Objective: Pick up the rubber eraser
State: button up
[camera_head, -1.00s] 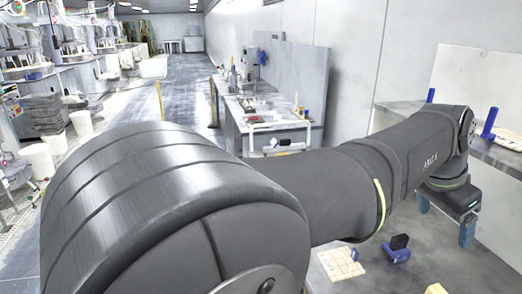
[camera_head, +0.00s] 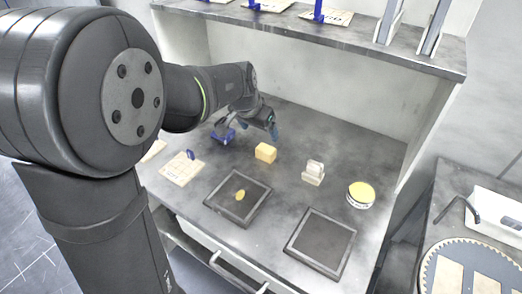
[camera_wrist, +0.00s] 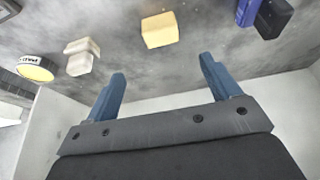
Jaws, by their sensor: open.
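A plain yellow block (camera_head: 265,152) lies on the grey bench (camera_head: 313,137). A pale two-part block (camera_head: 313,173) stands to its right. Neither is labelled as the eraser, and I cannot tell for certain which one it is. My gripper (camera_head: 272,131) is above the bench, behind the yellow block and apart from it. In the wrist view my gripper (camera_wrist: 163,70) shows two blue fingers spread wide with nothing between them. There the yellow block (camera_wrist: 159,30) is beyond the fingertips, and the pale block (camera_wrist: 82,56) is to the left.
A blue and black object (camera_head: 223,135) sits left of the yellow block. A round yellow-topped tin (camera_head: 360,194) is at the right. Two dark square plates, left (camera_head: 214,203) and right (camera_head: 320,243), lie in front. A shelf (camera_head: 380,42) overhangs the back.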

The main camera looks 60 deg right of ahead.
aim_at(266, 148)
jog(key=x, duration=1.3)
jog(key=shift+w, duration=0.15)
jog(key=c, duration=1.1)
notch_tip(266, 148, up, 4)
jog(key=shift+r, duration=0.25)
jog(key=s+a+r, duration=0.1)
jog(key=s+r, duration=0.1)
jog(key=s, duration=0.1)
jog(key=s+r, duration=0.2)
jog(key=s, duration=0.2)
jog(key=s+a+r, duration=0.1)
jog(key=s+r, duration=0.1)
jog(key=s, duration=0.2)
jog(key=shift+s+a+r, duration=0.2)
jog(key=shift+a, duration=0.15)
